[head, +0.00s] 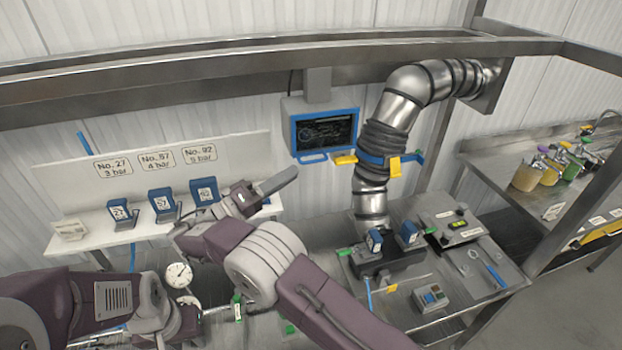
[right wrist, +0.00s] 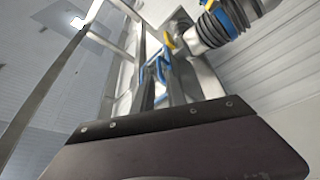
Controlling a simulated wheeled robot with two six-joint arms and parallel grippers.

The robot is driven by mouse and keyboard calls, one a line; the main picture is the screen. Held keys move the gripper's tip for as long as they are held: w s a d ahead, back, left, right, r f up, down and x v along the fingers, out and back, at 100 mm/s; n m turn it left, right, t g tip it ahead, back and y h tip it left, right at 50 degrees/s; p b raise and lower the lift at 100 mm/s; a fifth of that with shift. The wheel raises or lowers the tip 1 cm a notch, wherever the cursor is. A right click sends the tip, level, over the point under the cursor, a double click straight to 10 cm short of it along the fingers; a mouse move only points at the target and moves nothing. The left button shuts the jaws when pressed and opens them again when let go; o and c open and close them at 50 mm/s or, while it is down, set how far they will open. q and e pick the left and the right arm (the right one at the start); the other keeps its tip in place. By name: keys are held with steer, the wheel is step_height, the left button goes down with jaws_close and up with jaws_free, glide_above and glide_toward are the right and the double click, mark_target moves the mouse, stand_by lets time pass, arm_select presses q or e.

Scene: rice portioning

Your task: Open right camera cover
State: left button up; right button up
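I cannot pick out a camera cover for certain in either view. My right gripper (head: 285,180) is raised in the middle of the head view, in front of the white shelf, its finger pointing up and right toward the blue-framed screen (head: 326,131).
A white shelf (head: 85,222) holds several blue numbered units. A ribbed metal duct (head: 372,180) comes down to a dark block (head: 392,262) with two blue units. A steel bench (head: 485,150) with colourful bottles stands at the right. A metal beam (head: 240,70) crosses above.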

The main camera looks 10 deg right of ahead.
mark_target(314, 162)
steer(key=p+x, duration=0.4)
steer(key=x, duration=0.2)
steer(key=shift+s+d+r, duration=0.1)
steer(key=shift+d+r, duration=0.05)
steer(key=shift+r, duration=0.1)
steer(key=shift+w+d+p, duration=0.25)
steer(key=shift+d+p, duration=0.05)
steer(key=shift+d, duration=0.35)
steer(key=shift+f, duration=0.1)
jaws_close()
stand_by(0.4)
